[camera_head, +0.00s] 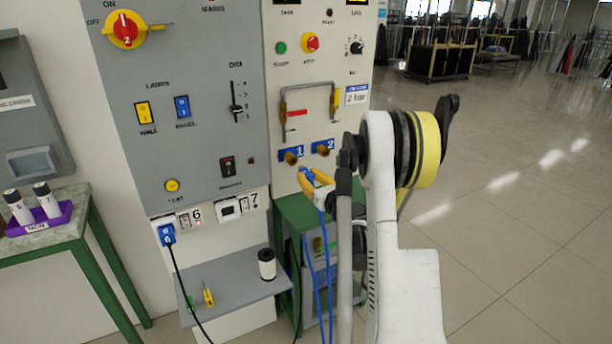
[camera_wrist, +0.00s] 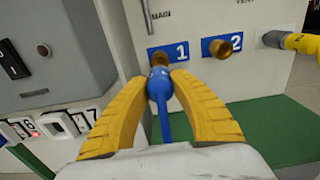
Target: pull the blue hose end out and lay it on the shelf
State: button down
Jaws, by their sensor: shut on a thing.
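My gripper (camera_head: 316,188) has yellow fingers and is shut on the blue hose end (camera_wrist: 157,86), which also shows in the head view (camera_head: 305,174). The blue hose (camera_head: 321,265) hangs down from it. In the wrist view the hose end's tip lines up with the brass port 1 (camera_wrist: 158,57) and overlaps it; I cannot tell whether they touch. The brass port 2 (camera_wrist: 222,47) is empty, to the right. The grey shelf (camera_head: 228,295) is at the lower left of my gripper in the head view.
On the shelf are a black-and-white cylinder (camera_head: 267,264) and a yellow-handled tool (camera_head: 208,296) beside a green one. A black cable (camera_head: 181,280) from a blue plug (camera_head: 167,234) crosses its left side. A green-framed cart (camera_head: 293,214) stands below the ports.

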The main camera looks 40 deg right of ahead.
jog(key=shift+v, duration=2.1)
jog(key=shift+w+f, duration=0.1)
